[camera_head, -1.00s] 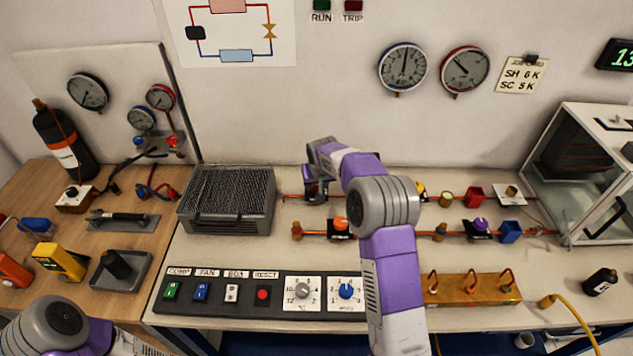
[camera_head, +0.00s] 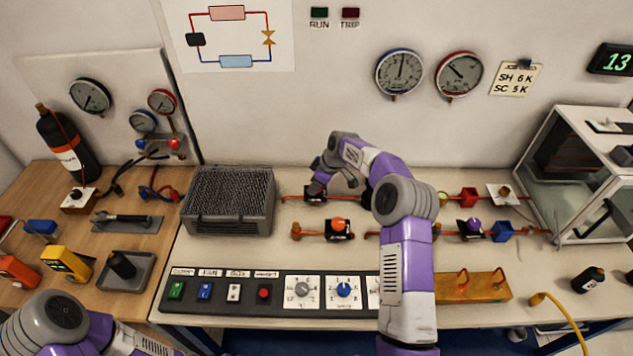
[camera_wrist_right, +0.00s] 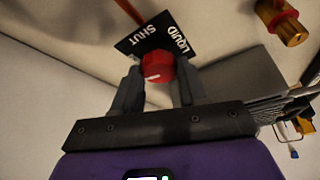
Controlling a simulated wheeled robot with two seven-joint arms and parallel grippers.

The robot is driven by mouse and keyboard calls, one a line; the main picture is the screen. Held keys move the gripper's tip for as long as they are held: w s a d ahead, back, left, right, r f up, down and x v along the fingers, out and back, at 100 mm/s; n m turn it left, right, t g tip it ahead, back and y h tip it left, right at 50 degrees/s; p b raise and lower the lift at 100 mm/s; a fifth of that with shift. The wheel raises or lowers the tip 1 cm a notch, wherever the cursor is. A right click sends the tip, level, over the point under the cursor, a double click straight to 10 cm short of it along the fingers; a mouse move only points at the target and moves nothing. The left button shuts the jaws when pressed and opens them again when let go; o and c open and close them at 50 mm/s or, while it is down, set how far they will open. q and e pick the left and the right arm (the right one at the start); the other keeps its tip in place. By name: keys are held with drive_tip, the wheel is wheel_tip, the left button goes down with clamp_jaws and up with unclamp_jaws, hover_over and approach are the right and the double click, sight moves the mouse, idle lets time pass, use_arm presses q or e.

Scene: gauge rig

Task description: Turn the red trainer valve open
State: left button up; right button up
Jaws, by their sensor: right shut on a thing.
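The red valve knob (camera_wrist_right: 158,66) shows in the right wrist view between the two fingers of my right gripper (camera_wrist_right: 157,82), which is shut on it. A short white mark shows on the knob's face. Behind the knob is a black plate (camera_wrist_right: 148,36) lettered LIQUID and SHUT. In the head view my right gripper (camera_head: 316,189) is at the rear copper pipe, just right of the grey finned unit, and hides most of the knob. My left arm shows at the lower left, but its gripper is out of view.
An orange-knobbed valve (camera_head: 338,226) sits on the front pipe, close to my right gripper. The grey finned unit (camera_head: 228,208) stands to its left. A black switch panel (camera_head: 215,304) lies along the front. A purple-knobbed valve (camera_head: 470,226) and a glass case (camera_head: 577,180) are farther right.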

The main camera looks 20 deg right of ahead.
drive_tip(key=shift+n+g+y+p, duration=0.4)
drive_tip(key=shift+n+p, duration=0.05)
drive_tip(key=shift+n, duration=0.95)
drive_tip(key=shift+d, duration=0.1)
drive_tip(key=o, duration=1.1)
drive_tip(key=shift+c, duration=0.2)
drive_tip(key=v, duration=0.7)
drive_tip(key=shift+r+p, duration=0.3)
drive_tip(key=shift+p, duration=0.05)
